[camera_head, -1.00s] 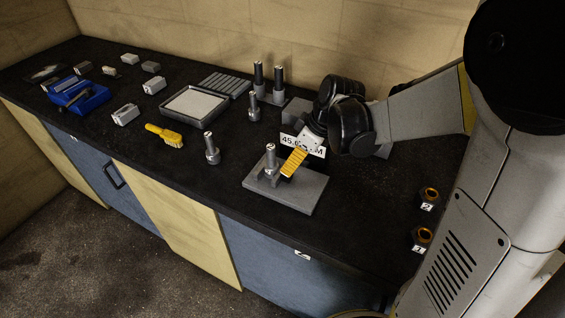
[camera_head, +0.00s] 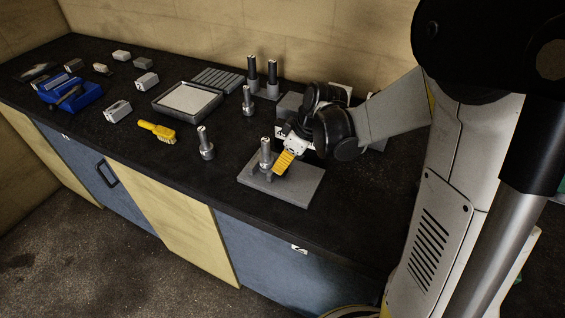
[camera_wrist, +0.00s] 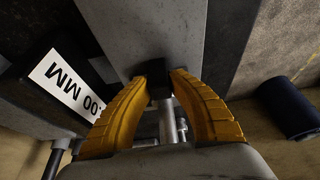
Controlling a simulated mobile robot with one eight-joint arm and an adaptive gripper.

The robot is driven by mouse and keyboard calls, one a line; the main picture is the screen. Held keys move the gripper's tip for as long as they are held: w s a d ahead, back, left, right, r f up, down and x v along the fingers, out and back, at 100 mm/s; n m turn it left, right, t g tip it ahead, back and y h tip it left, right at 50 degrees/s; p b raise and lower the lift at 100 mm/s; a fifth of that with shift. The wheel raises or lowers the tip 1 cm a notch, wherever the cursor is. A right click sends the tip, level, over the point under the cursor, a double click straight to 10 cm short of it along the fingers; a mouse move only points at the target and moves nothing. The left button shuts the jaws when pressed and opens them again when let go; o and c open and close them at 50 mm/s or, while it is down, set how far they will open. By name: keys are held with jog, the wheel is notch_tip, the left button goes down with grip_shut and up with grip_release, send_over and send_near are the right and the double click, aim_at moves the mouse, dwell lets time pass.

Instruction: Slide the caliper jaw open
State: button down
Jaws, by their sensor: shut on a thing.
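The caliper shows as a grey plate (camera_head: 300,190) on the bench, with a metal pin (camera_head: 265,151) standing upright by a grey jaw at its left part. A white display panel (camera_wrist: 66,78) reading "...00 MM" shows in the wrist view, its front digits cut off. My gripper (camera_head: 282,167) reaches down over the plate, just right of the pin. In the wrist view its yellow fingers (camera_wrist: 160,92) are closed on a small black block (camera_wrist: 158,86), probably the sliding jaw's grip. In the head view the fingers hide this block, and my wrist hides most of the display.
Another pin (camera_head: 206,146) stands left of the plate, near a yellow brush (camera_head: 157,131). More pins (camera_head: 272,80) stand behind. A grey tray (camera_head: 187,103) and a blue vise-like tool (camera_head: 70,93) lie further left. The bench front is clear.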

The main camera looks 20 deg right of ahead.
aim_at(287, 174)
jog(key=shift+s, duration=0.1)
jog(key=shift+s+d, duration=1)
jog(key=shift+d, duration=0.05)
jog(key=shift+f, duration=0.1)
jog(key=c, duration=1.2)
grip_release()
jog(key=v, duration=1.2)
